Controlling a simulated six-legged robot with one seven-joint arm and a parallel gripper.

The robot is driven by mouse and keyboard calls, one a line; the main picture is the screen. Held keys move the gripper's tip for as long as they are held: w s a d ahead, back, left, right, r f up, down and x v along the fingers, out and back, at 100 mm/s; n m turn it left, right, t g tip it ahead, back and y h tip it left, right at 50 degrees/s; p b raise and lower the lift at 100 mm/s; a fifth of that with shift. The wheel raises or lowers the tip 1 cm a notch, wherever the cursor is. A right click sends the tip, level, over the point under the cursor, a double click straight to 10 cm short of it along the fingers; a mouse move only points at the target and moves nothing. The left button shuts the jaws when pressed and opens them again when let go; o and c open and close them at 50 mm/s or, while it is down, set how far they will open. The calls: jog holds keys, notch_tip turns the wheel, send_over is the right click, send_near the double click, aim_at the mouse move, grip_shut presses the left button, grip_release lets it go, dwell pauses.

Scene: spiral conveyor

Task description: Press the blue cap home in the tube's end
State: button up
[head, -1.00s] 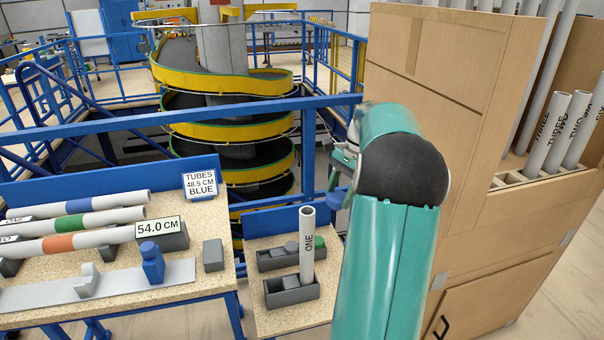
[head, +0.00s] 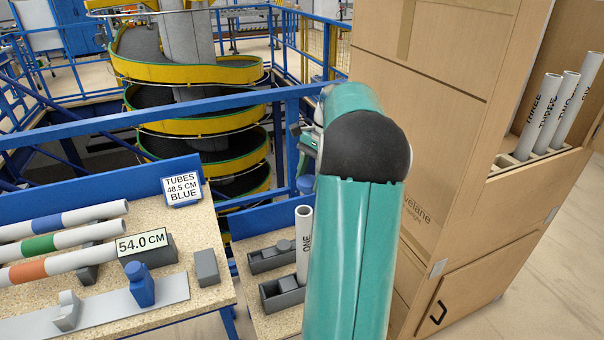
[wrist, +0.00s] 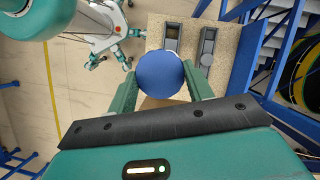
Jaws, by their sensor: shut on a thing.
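The blue cap (wrist: 160,75) is between the two green fingers of my gripper (wrist: 163,82), which is shut on it, in the wrist view. In the head view the blue cap (head: 305,185) shows partly at the left edge of my arm, below my gripper (head: 304,152). The grey tube marked ONE (head: 303,245) stands upright in a dark holder (head: 282,296), its open end facing up. In the head view the cap appears just above that end, with a small gap; exact alignment in depth cannot be told. In the wrist view the cap hides the tube.
A second dark holder (head: 270,257) sits behind the tube's holder on the small bench (head: 262,322). The left bench has striped tubes (head: 60,240), a 54.0 CM display (head: 146,245) and a blue block (head: 139,283). A tall wooden cabinet (head: 440,130) stands close at right.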

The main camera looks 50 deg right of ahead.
jog(key=shift+w+a+f, duration=0.1)
jog(key=shift+w+a, duration=0.25)
jog(key=shift+w, duration=0.45)
jog(key=shift+s+d, duration=0.2)
jog(key=shift+s, duration=0.3)
jog(key=shift+w+a, duration=0.15)
jog(key=shift+w, duration=0.15)
jog(key=shift+s, duration=0.2)
jog(key=shift+w+f, duration=0.15)
jog(key=shift+f, duration=2.75)
jog(key=shift+f, duration=1.3)
jog(key=o, duration=0.9)
